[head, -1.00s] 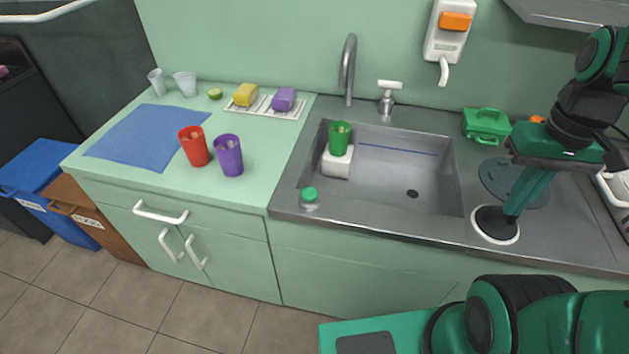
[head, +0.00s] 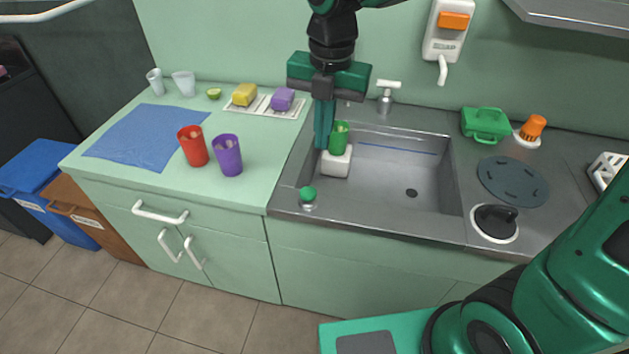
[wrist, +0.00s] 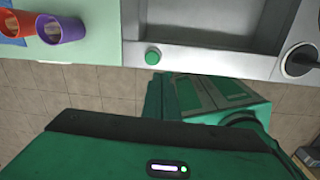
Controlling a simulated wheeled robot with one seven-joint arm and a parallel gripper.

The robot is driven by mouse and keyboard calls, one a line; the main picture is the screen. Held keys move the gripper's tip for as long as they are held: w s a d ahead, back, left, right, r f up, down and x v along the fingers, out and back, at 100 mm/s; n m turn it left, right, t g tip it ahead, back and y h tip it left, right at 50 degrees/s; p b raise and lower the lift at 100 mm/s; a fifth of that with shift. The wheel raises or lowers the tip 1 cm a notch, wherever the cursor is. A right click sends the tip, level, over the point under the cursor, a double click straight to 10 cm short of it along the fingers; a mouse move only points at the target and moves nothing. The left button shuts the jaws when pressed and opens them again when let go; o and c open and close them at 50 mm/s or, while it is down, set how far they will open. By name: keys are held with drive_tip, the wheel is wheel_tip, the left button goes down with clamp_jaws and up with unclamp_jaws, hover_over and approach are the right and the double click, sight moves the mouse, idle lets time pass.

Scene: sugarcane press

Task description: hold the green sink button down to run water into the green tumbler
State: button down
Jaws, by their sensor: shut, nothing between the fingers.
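The green sink button (head: 308,194) sits on the front left corner of the sink's rim. It also shows in the wrist view (wrist: 153,57). The green tumbler (head: 341,138) stands upright on a white block (head: 337,162) at the left of the sink basin. My gripper (head: 323,146) is shut and empty, pointing down. In the head view its tips lie above the button in the picture, just left of the tumbler and partly over the tumbler's edge. It is apart from the button. The tall faucet is mostly hidden behind my arm.
A red cup (head: 193,147) and a purple cup (head: 228,156) stand on the counter left of the sink. A soap dispenser (head: 387,97) is behind the basin. A black-handled round fitting (head: 494,222) is right of the basin. The basin's right side (head: 412,170) is mostly clear.

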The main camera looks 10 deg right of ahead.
sight(313, 193)
drive_tip(key=shift+a+n, duration=0.4)
drive_tip(key=shift+a, duration=0.1)
drive_tip(key=f, duration=1.4)
drive_tip(key=shift+w+a, duration=0.15)
drive_tip(key=shift+a, duration=0.2)
